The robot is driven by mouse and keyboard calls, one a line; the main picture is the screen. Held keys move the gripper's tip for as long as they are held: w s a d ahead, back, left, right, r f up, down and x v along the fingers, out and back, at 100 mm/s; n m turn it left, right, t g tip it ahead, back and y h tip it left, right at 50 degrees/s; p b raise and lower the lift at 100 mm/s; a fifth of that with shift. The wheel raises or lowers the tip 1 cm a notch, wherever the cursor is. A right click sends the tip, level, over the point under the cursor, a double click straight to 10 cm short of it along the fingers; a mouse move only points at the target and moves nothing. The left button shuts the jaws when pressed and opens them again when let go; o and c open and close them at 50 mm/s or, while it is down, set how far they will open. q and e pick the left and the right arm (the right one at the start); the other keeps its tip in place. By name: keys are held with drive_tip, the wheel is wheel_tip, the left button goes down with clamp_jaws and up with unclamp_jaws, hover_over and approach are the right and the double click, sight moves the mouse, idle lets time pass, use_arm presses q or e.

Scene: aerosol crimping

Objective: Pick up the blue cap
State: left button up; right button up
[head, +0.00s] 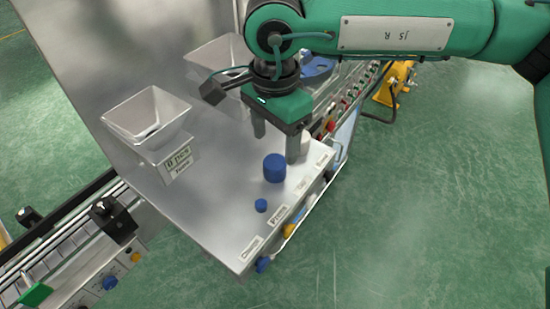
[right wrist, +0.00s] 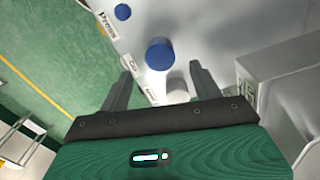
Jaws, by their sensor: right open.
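Two blue round pieces stand on the grey metal table (head: 215,205): a larger blue cap (head: 274,168) and a smaller blue piece (head: 261,205) nearer the front corner. In the right wrist view the larger blue cap (right wrist: 159,54) shows between the fingertips in the picture, and the smaller blue piece (right wrist: 122,11) lies farther off. My right gripper (head: 276,143) points down, open and empty, just behind the larger cap in the head view. Whether its fingers touch anything is unclear. My left gripper is not in view.
A white round piece (head: 304,142) stands by the right finger, partly hidden in the right wrist view (right wrist: 178,90). A pale hopper bin (head: 148,118) with a label stands left. Labels line the table's edge. The table between bin and blue pieces is clear.

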sight(275, 162)
drive_tip(key=shift+f, duration=0.7)
drive_tip(key=shift+f+p, duration=0.55)
drive_tip(key=shift+p, duration=0.15)
wheel_tip(275, 162, down, 3)
drive_tip(key=shift+f+p, duration=0.1)
drive_tip(key=shift+p, duration=0.8)
drive_tip(key=shift+f, duration=0.45)
drive_tip(key=c, duration=1)
